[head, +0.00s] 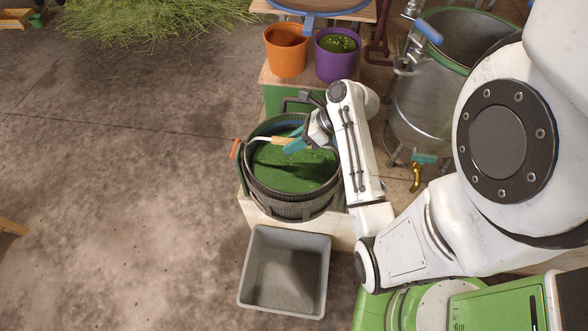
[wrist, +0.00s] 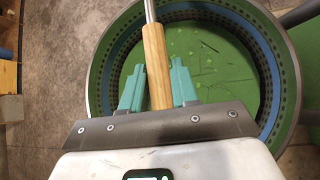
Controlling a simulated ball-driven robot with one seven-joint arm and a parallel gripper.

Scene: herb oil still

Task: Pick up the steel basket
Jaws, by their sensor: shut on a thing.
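The steel basket (head: 292,205) is a round, dark vessel with a ribbed outer side and a green inside, left of my arm in the head view. In the wrist view its perforated inner wall (wrist: 110,65) shows with green and blue bands and small green bits on the floor. A wooden grip (wrist: 155,62) on a thin steel rod crosses over its opening. My gripper (wrist: 158,88) has its teal fingers shut on this wooden grip. In the head view my gripper (head: 291,143) is above the basket's opening. I cannot tell whether the basket is off its support.
A grey empty bin (head: 247,275) stands just in front on the floor. An orange pot (head: 286,52) and a purple pot (head: 336,65) stand behind. A large steel pot (head: 415,105) is at the right.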

